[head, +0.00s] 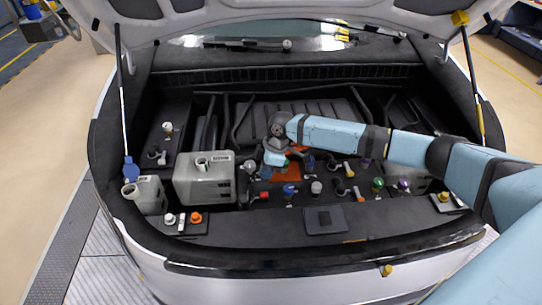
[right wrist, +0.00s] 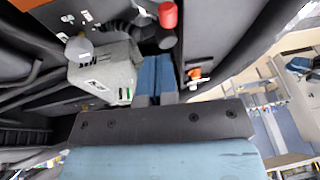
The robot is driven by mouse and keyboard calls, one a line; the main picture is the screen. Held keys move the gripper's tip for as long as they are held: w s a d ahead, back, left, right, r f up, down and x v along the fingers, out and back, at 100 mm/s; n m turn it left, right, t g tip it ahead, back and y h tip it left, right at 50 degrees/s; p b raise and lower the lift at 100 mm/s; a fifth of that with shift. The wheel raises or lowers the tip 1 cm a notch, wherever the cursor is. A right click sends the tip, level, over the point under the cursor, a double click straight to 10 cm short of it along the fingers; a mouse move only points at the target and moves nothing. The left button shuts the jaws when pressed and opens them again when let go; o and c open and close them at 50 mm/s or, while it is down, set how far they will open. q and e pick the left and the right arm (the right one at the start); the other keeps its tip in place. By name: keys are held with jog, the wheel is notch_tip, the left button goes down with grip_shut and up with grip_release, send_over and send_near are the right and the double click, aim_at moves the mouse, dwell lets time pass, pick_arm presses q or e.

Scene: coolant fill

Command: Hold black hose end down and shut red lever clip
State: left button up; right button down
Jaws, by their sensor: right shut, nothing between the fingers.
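My right gripper (head: 267,170) reaches in from the right over the middle of the open bay. Its blue fingers are shut together and empty, as the right wrist view (right wrist: 155,72) also shows. A red lever clip (head: 262,195) with a dark part beside it sits low, just right of the large white tank, below my gripper. In the right wrist view a red piece (right wrist: 167,14) stands beyond my fingertips, with a round black end (right wrist: 166,40), likely the hose end, close to them. I cannot tell whether the fingers touch it. My left gripper is not in view.
The large white tank (head: 204,185) stands left of the clip, and a smaller tank (head: 150,194) with a blue cap is farther left. Several coloured caps and fittings fill the bay's right side.

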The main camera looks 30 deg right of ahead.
aim_at(264, 195)
jog(key=f, duration=0.2)
jog(key=s+f, duration=0.1)
jog(key=shift+a+f+p, duration=0.4)
jog(key=shift+s+f, duration=0.1)
jog(key=shift+f, duration=0.4)
jog(key=shift+f, duration=0.1)
